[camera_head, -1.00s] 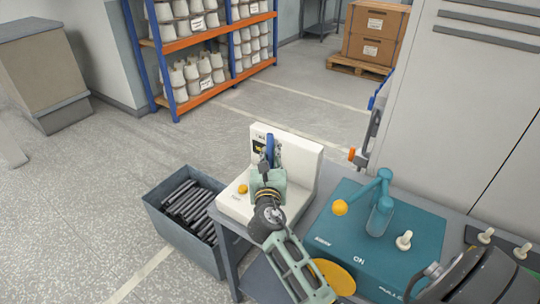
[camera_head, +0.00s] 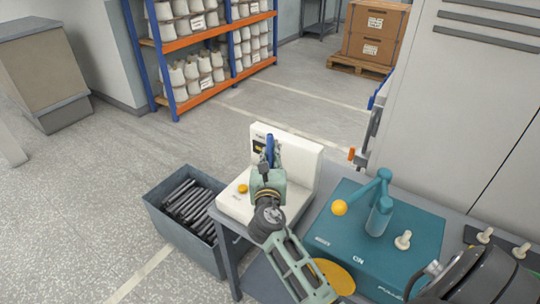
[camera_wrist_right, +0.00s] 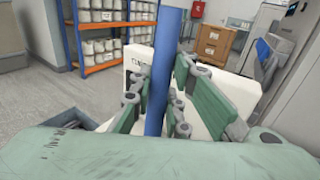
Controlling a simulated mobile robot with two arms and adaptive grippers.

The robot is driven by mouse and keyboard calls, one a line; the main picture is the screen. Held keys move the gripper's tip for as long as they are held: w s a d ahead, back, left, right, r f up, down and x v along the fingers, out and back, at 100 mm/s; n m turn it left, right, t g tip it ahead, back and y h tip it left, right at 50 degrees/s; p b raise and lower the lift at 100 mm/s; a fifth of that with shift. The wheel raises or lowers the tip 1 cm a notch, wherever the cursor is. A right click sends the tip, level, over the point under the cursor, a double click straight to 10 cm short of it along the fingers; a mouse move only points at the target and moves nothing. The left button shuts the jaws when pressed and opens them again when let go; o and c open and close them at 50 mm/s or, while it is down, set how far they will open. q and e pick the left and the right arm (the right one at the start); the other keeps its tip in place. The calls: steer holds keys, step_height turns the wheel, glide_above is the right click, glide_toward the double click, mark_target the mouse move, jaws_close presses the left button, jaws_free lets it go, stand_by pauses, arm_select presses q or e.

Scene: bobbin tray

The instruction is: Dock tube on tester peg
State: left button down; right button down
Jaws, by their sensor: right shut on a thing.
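The blue tube (camera_head: 269,148) stands upright in front of the white tester (camera_head: 301,155), which has a small dark display and a yellow button. My right gripper (camera_head: 267,166) is shut on the tube. In the right wrist view the tube (camera_wrist_right: 166,60) runs between the two green finger pads of the gripper (camera_wrist_right: 165,95). The gripper and tube hide the tester's peg, so I cannot tell whether the tube is on it. My left gripper is not in view.
A grey bin (camera_head: 158,203) of dark tubes stands left of the tester. A teal machine (camera_head: 420,232) with a lever and yellow knob is at the right on the bench. Orange shelves (camera_head: 200,88) with cones stand behind. The floor between is clear.

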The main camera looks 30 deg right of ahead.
mark_target(270, 160)
stand_by(0.4)
steer(key=shift+f, duration=0.55)
steer(key=c, duration=2)
jaws_free()
steer(key=shift+p+v, duration=0.4)
steer(key=shift+v, duration=5.1)
